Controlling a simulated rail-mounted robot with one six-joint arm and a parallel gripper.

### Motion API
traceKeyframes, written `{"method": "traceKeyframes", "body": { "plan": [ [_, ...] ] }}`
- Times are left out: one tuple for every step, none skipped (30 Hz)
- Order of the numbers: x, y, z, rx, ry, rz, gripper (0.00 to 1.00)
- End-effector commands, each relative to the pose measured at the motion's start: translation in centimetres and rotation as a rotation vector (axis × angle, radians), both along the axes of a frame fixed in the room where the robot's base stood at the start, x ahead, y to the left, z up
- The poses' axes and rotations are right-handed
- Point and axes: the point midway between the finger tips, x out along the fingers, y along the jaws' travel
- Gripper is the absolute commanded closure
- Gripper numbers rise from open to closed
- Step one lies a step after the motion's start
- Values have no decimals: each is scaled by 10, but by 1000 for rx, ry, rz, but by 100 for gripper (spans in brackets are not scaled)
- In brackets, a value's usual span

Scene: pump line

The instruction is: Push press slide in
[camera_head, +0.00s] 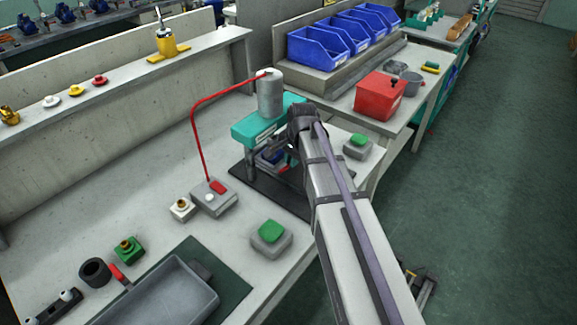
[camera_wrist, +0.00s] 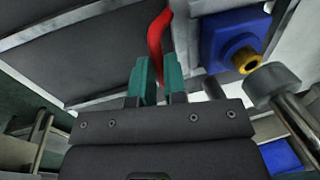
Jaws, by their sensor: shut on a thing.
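The press (camera_head: 262,125) stands on the bench with a teal head, a grey cylinder on top and a dark base plate (camera_head: 255,193). A blue block (camera_head: 273,156) sits under the head, partly hidden by my arm. In the wrist view the blue block (camera_wrist: 222,40) carries a brass fitting, with a grey round-ended press part (camera_wrist: 273,84) close by it. My gripper (camera_wrist: 157,82) has its teal fingers shut on a red curved handle (camera_wrist: 157,40), which seems to belong to the press slide. In the head view my fingertips are hidden at the press.
A grey control box (camera_head: 213,197) with a red hose stands left of the press. Green-button boxes stand in front (camera_head: 270,236) and to the right (camera_head: 357,147). A grey tray (camera_head: 172,290) lies nearest; a red box (camera_head: 380,97) stands behind right.

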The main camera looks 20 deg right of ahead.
Motion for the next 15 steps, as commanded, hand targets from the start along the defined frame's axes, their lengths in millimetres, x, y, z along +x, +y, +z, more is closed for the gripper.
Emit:
{"method": "traceKeyframes", "body": {
  "plan": [
    [2,-1,0,0,0,-3,100],
    [3,-2,0,0,0,-5,100],
    [3,-2,0,1,-1,-7,100],
    [4,-3,0,1,-1,-8,100],
    [4,-3,0,2,-1,-8,100],
    [4,-3,0,2,-1,-9,100],
    [4,-3,0,2,-2,-9,100],
    [4,-2,0,2,-2,-9,100],
    [5,-2,0,3,-3,-9,100],
    [5,-2,0,3,-3,-8,100],
    [5,-2,0,3,-4,-8,100],
    [5,-2,0,3,-4,-8,100],
    [5,-2,0,4,-5,-8,100],
    [6,-2,0,4,-5,-8,85],
    [6,-2,0,3,-4,-8,81]
  ]
}}
